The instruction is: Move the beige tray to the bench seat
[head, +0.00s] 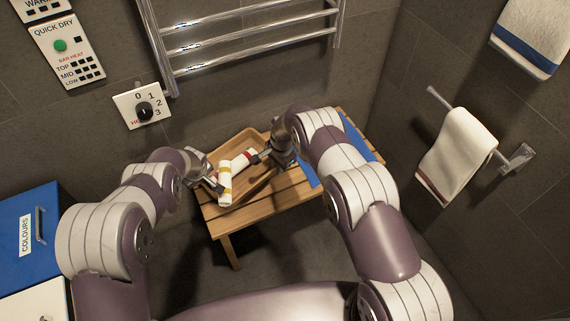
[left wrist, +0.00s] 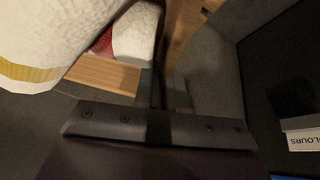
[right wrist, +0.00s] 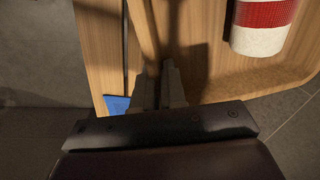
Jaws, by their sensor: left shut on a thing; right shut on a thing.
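The beige wooden tray (head: 237,147) is over the left part of the slatted wooden bench seat (head: 226,220); I cannot tell if it touches the slats. In it lie a rolled white towel with a yellow band (head: 225,184) and one with a red band (head: 244,160). My left gripper (head: 213,184) is shut on the tray's left side, partly hidden by the towel. My right gripper (head: 266,156) is shut on the tray's right side; its fingers grip the tray wall (right wrist: 145,30) in the right wrist view. The red-banded towel also shows there (right wrist: 262,22).
A blue cloth (head: 357,142) lies on the bench's right part. A chrome towel rail (head: 240,42) and a dial panel (head: 142,107) are on the wall behind. A hanging towel (head: 458,150) is at right, a blue box (head: 25,235) at left.

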